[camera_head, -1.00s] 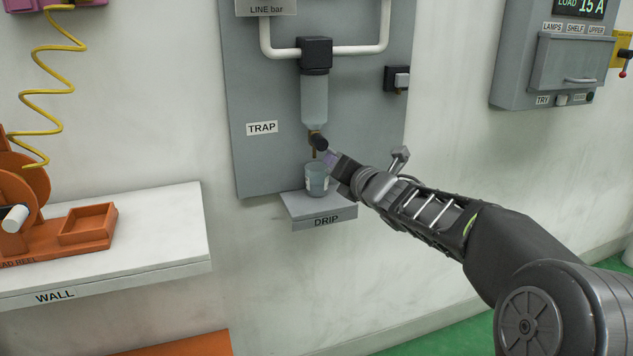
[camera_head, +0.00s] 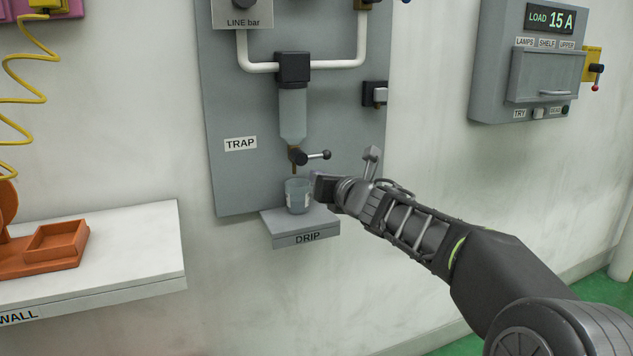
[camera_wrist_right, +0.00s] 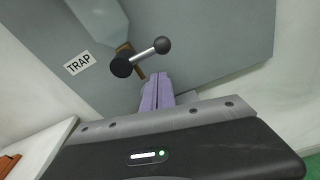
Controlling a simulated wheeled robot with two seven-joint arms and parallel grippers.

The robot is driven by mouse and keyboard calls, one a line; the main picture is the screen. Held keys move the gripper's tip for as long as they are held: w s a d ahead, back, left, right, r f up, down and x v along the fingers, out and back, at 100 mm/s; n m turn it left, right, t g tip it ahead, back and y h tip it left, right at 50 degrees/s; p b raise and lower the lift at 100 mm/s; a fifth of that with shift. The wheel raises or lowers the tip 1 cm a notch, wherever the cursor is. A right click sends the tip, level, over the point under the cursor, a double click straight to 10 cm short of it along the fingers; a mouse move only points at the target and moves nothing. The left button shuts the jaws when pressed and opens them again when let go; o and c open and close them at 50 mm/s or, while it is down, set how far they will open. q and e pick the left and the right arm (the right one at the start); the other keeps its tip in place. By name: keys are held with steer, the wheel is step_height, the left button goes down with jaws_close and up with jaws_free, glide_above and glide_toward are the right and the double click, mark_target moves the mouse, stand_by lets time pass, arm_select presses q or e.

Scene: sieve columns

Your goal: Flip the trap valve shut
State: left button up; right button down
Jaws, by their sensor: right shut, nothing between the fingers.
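The trap is a clear bowl (camera_head: 292,117) hanging under a black cap on the grey panel. Its valve (camera_head: 299,157) sits at the bottom, with a short lever ending in a black ball (camera_head: 326,154). The lever points right, about level, in the head view. In the right wrist view the valve (camera_wrist_right: 121,67) and ball (camera_wrist_right: 162,45) lie just beyond my fingers. My right gripper (camera_head: 317,187) is below and right of the lever, apart from it. Its purple fingers (camera_wrist_right: 158,90) are shut and empty. My left gripper is not in view.
A translucent cup (camera_head: 297,197) stands on the DRIP shelf (camera_head: 302,236) under the valve, close to my right gripper. A switch (camera_head: 379,95) is on the panel to the right. A white shelf (camera_head: 120,250) holds an orange tray at left.

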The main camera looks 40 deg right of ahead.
steer(key=f+b, duration=0.3)
steer(key=shift+w+f, duration=0.25)
steer(key=shift+f, duration=0.05)
steer(key=shift+s+a+r+p, duration=0.15)
steer(key=shift+s+r+p, duration=0.75)
steer(key=shift+s, duration=0.25)
arm_select(q)
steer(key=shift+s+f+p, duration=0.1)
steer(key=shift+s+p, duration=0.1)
steer(key=shift+p, duration=0.8)
arm_select(e)
steer(key=f+v, duration=0.1)
steer(key=v, duration=0.6)
steer(key=shift+s+a+r, duration=0.3)
steer(key=shift+a+r, duration=0.05)
steer(key=shift+r, duration=0.05)
